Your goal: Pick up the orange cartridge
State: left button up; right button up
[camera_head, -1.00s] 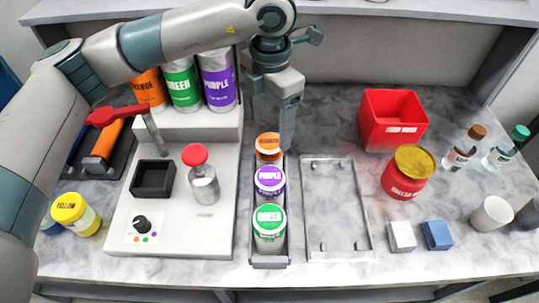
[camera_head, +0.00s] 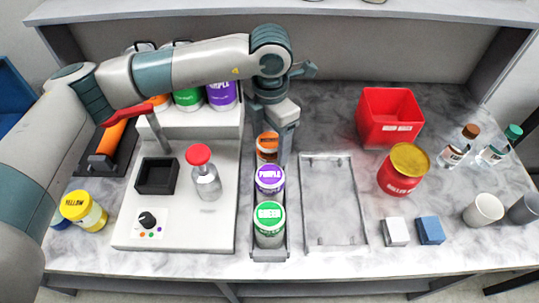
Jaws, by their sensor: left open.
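The orange cartridge (camera_head: 267,154) stands upright at the far end of a narrow grey rack (camera_head: 270,254). I cannot tell whether the fingers touch the cartridge. My right gripper is not in view.
Further right are a red bin (camera_head: 390,119), a red jar (camera_head: 402,174) and two small blocks. A yellow-lidded jar (camera_head: 84,210) stands at left.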

pick_arm(q)
jog(key=shift+s+f+p, duration=0.1)
jog(key=shift+f+p, duration=0.2)
jog(key=shift+p, duration=0.05)
notch_tip(320, 180, down, 2)
jog(key=shift+f+p, duration=0.1)
jog(key=shift+p, duration=0.4)
jog(key=shift+f, duration=0.45)
jog(key=c, duration=1.3)
